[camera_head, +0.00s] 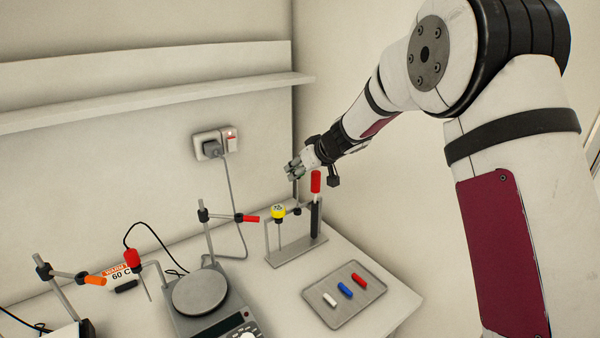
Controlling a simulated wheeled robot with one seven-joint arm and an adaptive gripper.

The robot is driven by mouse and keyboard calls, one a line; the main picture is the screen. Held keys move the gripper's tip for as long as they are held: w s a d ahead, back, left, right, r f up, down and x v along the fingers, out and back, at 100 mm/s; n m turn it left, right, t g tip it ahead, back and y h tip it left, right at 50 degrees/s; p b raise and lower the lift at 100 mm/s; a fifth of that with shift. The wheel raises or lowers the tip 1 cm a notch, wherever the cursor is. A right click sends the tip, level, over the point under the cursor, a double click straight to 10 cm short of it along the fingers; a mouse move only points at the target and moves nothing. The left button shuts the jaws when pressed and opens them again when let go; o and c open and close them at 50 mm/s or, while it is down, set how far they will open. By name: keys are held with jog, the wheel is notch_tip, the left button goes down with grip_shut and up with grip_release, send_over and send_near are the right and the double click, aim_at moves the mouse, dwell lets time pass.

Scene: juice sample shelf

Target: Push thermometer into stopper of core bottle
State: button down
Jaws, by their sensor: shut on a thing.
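My gripper (293,169) is above the back of a small grey rack (296,250), near the wall corner. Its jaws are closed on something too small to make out. A thin upright rod shows just below the jaws; I cannot tell if it is held or part of the rack. A yellow round-headed piece with dark marks (278,212), perhaps a dial thermometer, sits at the rack's left, apart from the jaws. A red-topped piece (316,182) stands upright in a dark tube at the rack's right. I cannot pick out the core bottle or its stopper.
A grey tray (335,315) with white, blue and red pieces lies at the front right. A hotplate (199,293) stands left of the rack. Clamp stands, a red-headed probe (132,259) and a "60 C" label (119,275) are farther left. A shelf (150,100) runs above.

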jog(key=shift+r+p, duration=0.35)
jog(key=shift+r, duration=1.4)
jog(key=shift+s, duration=0.1)
